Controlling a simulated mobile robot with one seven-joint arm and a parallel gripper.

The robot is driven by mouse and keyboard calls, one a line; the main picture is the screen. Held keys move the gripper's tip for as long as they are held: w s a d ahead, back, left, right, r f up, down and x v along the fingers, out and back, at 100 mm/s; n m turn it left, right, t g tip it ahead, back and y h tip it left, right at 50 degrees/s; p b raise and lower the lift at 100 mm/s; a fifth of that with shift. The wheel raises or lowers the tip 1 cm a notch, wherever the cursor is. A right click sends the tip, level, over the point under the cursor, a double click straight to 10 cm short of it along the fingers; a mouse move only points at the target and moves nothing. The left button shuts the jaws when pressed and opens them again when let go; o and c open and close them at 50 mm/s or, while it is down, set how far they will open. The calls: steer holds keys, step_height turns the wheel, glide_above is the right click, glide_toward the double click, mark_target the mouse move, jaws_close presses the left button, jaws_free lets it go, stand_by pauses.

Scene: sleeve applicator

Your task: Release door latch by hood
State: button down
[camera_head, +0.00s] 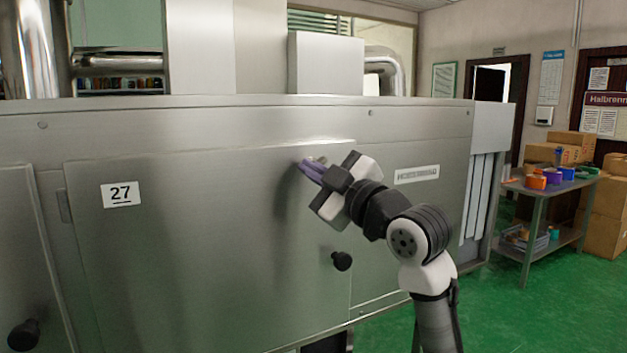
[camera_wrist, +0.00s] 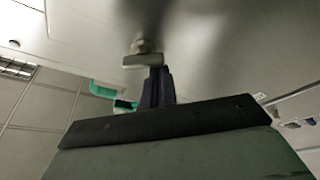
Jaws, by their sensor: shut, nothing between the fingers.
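The steel hood housing (camera_head: 250,118) fills the left and middle of the head view. Its door panel (camera_head: 200,215) carries a label "27" and looks closed. A small metal latch (camera_wrist: 142,54) sticks out from the steel surface in the wrist view; in the head view it is mostly hidden by my gripper, near the door's upper right. My gripper (camera_head: 308,168) is shut and empty, its purple-grey fingers pointing at the panel beside the latch. In the wrist view the dark fingertips (camera_wrist: 157,72) appear right at the latch; I cannot tell whether they touch it.
A black knob (camera_head: 342,261) stands out on the door below my gripper, and another (camera_head: 23,335) sits at the lower left. A cart (camera_head: 545,190) with tape rolls and cardboard boxes (camera_head: 603,205) stands at the right. The green floor (camera_head: 500,315) in front of the cart is clear.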

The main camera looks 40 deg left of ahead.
mark_target(275, 173)
steer(key=n, duration=0.3)
steer(key=n+g+h+b, duration=0.1)
steer(key=n, duration=0.1)
steer(key=shift+w+f, duration=0.15)
steer(key=shift+f, duration=0.2)
steer(key=n, duration=0.2)
steer(key=n+h, duration=0.1)
steer(key=shift+w+d+f+n+g, duration=0.1)
steer(key=shift+w+f+n+g, duration=0.05)
steer(key=shift+f+n+g, duration=0.2)
stand_by(0.4)
steer(key=shift+s+a, duration=0.25)
steer(key=shift+s, duration=0.15)
steer(key=s, duration=0.2)
steer(key=s+a, duration=0.1)
steer(key=shift+r, duration=0.25)
steer(key=d+b, duration=0.2)
steer(key=d, duration=0.8)
steer(key=shift+s+f, duration=0.15)
steer(key=shift+s, duration=0.05)
